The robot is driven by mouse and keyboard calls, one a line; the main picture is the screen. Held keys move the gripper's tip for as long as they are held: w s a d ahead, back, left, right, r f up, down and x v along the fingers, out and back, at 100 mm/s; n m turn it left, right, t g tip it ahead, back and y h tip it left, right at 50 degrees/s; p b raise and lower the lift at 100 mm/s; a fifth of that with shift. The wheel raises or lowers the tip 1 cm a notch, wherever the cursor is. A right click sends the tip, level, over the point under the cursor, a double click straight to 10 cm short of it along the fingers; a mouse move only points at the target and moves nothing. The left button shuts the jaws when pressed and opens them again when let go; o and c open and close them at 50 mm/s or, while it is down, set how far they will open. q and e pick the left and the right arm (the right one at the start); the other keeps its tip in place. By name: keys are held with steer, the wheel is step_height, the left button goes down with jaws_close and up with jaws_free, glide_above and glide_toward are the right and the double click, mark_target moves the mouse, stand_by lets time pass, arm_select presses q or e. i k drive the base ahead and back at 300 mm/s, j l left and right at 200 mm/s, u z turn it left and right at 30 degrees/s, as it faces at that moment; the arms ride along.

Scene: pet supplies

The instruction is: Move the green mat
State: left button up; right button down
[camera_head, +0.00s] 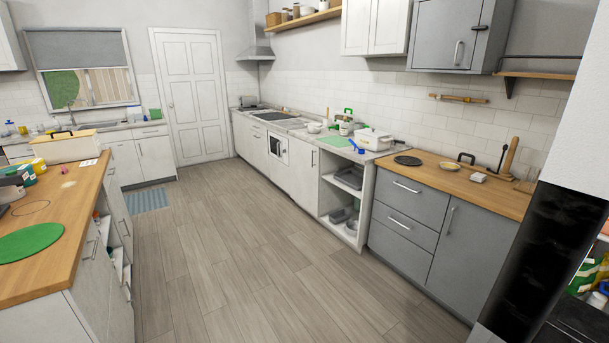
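A round green mat (30,242) lies flat on the wooden top of the island counter at the left edge of the head view. Its left side runs up to the picture's edge. A second, lighter green mat-like sheet (336,141) lies on the far counter along the right wall. Neither of my grippers is in view.
The wooden island top (75,205) also holds a wooden-lidded box (65,148) and several small containers. The grey-fronted counter (437,180) on the right holds a dark round disc (408,160). The wood floor (225,240) between the counters is clear. A blue rug (147,200) lies farther back.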

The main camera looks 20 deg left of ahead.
mark_target(17, 245)
steer(key=i+j+u, duration=0.1)
steer(key=i+u, duration=0.2)
steer(key=u, duration=0.15)
steer(key=i+u, duration=0.7)
steer(key=u, duration=0.2)
steer(key=i+u, duration=0.3)
steer(key=u, duration=0.15)
steer(key=i+u, duration=0.3)
steer(key=u, duration=0.15)
steer(key=i+l+u, duration=0.25)
steer(key=u, duration=0.2)
steer(key=i+l+u, duration=0.3)
steer(key=u, duration=0.15)
steer(key=i+l+u, duration=0.2)
steer(key=u, duration=0.3)
steer(key=i+l+u, duration=0.2)
steer(key=l+u, duration=0.15)
steer(key=l, duration=0.3)
steer(key=i+l+u, duration=0.2)
steer(key=l, duration=0.15)
steer(key=k+j, duration=0.05)
steer(key=k, duration=0.05)
